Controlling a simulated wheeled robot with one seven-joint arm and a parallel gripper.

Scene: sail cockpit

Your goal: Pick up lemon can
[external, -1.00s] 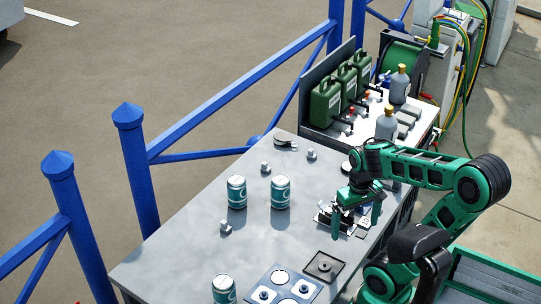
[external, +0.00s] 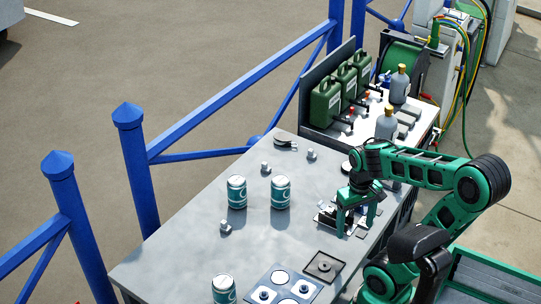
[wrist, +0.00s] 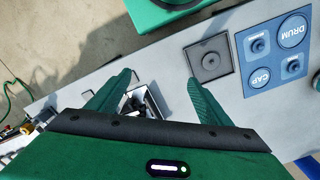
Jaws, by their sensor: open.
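Three teal-and-white cans stand upright on the grey table in the external view: one can (external: 237,192) and another can (external: 281,192) side by side near the middle, and a third can (external: 223,289) at the near edge. Their labels are too small to tell which is lemon. My gripper (external: 356,228) is open and points down at the table's right side, well right of the cans. In the wrist view my gripper (wrist: 159,80) shows two green fingers apart, with no can between them.
A small holder with black and white items (wrist: 142,103) lies below my fingers. A dark square plate (external: 324,266) and a blue panel with round spots (wrist: 276,48) lie nearby. Small grey blocks (external: 226,226) sit around the cans. Green canisters (external: 326,102) stand at the back.

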